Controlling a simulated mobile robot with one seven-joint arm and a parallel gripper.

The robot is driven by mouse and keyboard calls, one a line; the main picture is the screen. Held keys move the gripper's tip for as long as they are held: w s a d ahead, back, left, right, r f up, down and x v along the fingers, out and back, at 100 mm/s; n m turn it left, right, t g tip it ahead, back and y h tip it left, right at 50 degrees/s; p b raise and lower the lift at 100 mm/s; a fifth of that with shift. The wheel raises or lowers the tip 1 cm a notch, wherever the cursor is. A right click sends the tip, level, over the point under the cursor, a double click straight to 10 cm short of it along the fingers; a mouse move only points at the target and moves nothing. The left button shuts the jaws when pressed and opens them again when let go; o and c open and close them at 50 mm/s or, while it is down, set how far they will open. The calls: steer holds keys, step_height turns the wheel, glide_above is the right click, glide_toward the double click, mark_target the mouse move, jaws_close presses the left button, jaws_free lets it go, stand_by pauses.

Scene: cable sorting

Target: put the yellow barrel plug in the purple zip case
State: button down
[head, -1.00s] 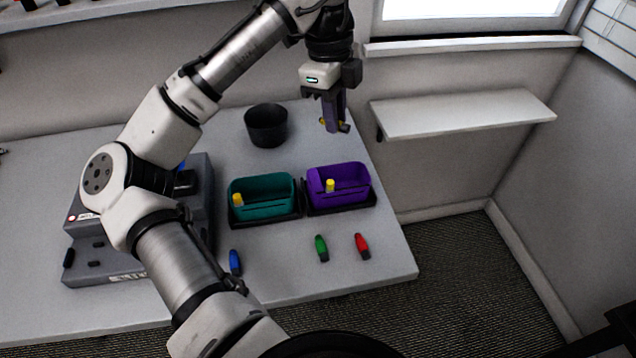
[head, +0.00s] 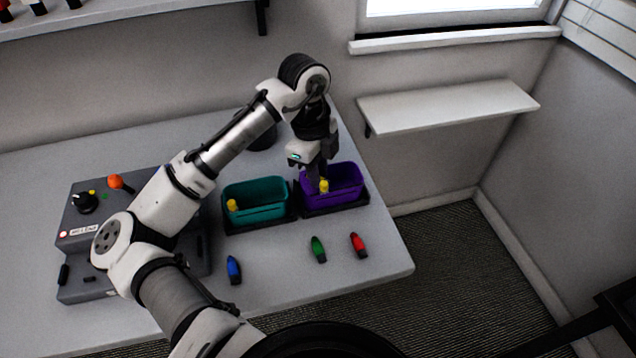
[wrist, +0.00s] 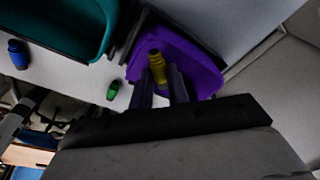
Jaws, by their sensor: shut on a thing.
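The purple zip case (head: 347,193) is an open purple bin on the table, right of a teal bin. It also shows in the wrist view (wrist: 205,75). My gripper (head: 320,178) points down into the purple case. In the wrist view, my gripper (wrist: 162,82) is shut on a yellow barrel plug (wrist: 157,66) between its two dark fingers. In the head view this yellow plug (head: 324,186) shows inside the purple case's outline, at the fingertips. I cannot tell whether it touches the case floor.
The teal bin (head: 258,211) holds another yellow piece (head: 232,205). Blue (head: 233,268), green (head: 318,250) and red (head: 358,245) plugs lie on the table in front. A grey control box (head: 80,240) stands left. A dark pot (head: 262,138) is behind my arm.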

steer(key=shift+f+p, duration=0.3)
steer(key=shift+f, duration=2.05)
steer(key=shift+f, duration=0.1)
steer(key=c, duration=1.6)
jaws_free()
steer(key=r, duration=0.4)
steer(key=a+r+b, duration=0.1)
steer(key=r, duration=0.3)
steer(key=r+b, duration=0.1)
steer(key=r, duration=0.3)
steer(key=shift+w+a+r, duration=0.1)
steer(key=shift+w+a, duration=0.05)
steer(key=shift+w, duration=0.15)
